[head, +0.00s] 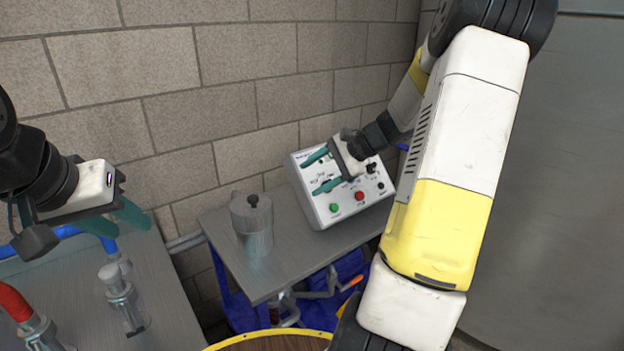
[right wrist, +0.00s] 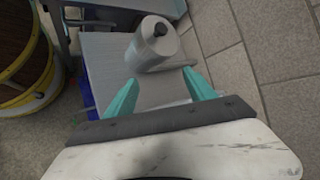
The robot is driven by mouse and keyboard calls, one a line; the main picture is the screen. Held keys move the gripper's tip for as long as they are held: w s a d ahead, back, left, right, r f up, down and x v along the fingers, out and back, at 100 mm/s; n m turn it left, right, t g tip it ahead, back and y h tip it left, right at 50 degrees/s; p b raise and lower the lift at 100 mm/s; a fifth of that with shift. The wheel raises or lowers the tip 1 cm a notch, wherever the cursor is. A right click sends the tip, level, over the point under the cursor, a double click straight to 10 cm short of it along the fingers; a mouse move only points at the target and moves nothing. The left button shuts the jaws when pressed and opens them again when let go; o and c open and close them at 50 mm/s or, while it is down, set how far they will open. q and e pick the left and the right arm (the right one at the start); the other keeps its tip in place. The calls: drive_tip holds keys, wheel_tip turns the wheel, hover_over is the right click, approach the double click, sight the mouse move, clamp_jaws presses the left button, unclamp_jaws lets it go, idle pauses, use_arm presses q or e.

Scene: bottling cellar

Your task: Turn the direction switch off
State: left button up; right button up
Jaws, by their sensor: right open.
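The control box (head: 316,203) is a light sloped panel on the grey table, in the head view. It carries a green button (head: 334,208), a red button (head: 360,196) and black knobs, one at its right side (head: 380,186). The labels are too small to read, so I cannot tell which control is the direction switch. My right gripper (head: 312,176) is over the panel's upper left part, its teal fingers apart and empty. Whether it touches the panel is unclear; its body hides part of the face. My left gripper (head: 131,230) is at the far left, fingers apart and empty.
A grey metal canister (head: 254,231) with a black lid knob stands left of the box; it also shows in the right wrist view (right wrist: 150,50). Metal valve fittings (head: 122,298), one red-handled, stand on the left bench. A brick wall is behind.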

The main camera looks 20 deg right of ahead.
drive_tip(key=w+d+f+m+t+y, duration=0.1)
drive_tip(key=w+d+f+m+t, duration=0.25)
drive_tip(key=d, duration=0.35)
drive_tip(key=w+d+f+m+t, duration=0.2)
drive_tip(key=d+f+m, duration=0.3)
drive_tip(key=d, duration=0.2)
drive_tip(key=x, duration=0.7)
drive_tip(key=shift+w+d+f, duration=0.1)
drive_tip(key=shift+w, duration=0.2)
